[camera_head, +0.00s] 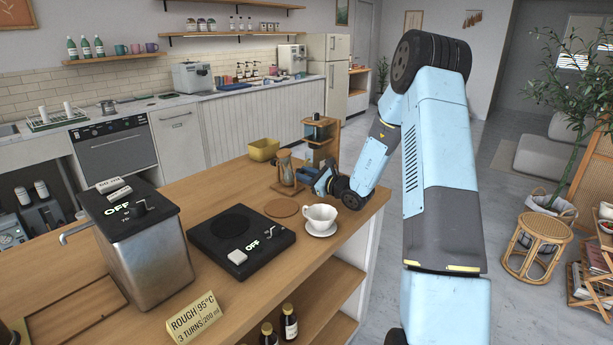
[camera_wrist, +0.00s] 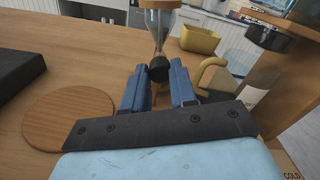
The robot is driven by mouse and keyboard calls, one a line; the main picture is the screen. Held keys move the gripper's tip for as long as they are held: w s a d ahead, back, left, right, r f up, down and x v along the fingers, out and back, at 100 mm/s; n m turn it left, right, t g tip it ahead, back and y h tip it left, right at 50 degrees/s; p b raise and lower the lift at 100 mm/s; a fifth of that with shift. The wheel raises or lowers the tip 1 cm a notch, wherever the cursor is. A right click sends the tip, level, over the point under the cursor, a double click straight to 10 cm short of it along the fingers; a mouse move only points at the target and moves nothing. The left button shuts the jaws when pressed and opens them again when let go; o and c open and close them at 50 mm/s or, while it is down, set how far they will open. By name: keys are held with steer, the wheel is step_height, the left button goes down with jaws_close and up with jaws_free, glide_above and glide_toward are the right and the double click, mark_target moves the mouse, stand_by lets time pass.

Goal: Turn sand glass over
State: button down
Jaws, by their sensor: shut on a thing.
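The sand glass (camera_head: 287,171) stands upright on the wooden counter, with wooden end caps and a clear waist. In the wrist view the sand glass (camera_wrist: 158,32) rises between my fingers, with dark sand in its lower bulb. Its lower cap is mostly hidden there by my fingers. My gripper (camera_head: 312,180) reaches it from the right, low over the counter. In the wrist view the blue fingers of my gripper (camera_wrist: 158,80) are on either side of the lower part, shut on the sand glass.
A round wooden coaster (camera_head: 281,207) and a white cup (camera_head: 320,212) on a saucer lie nearer. A yellow bowl (camera_head: 263,149) is behind. A wooden stand (camera_head: 320,139) is close on the far right. A black plate (camera_head: 240,240) lies front left.

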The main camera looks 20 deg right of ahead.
steer(key=shift+m, duration=1)
steer(key=shift+d, duration=0.1)
steer(key=c, duration=0.9)
jaws_free()
steer(key=v, duration=1.3)
steer(key=shift+s+d, duration=0.2)
steer(key=shift+s, duration=0.05)
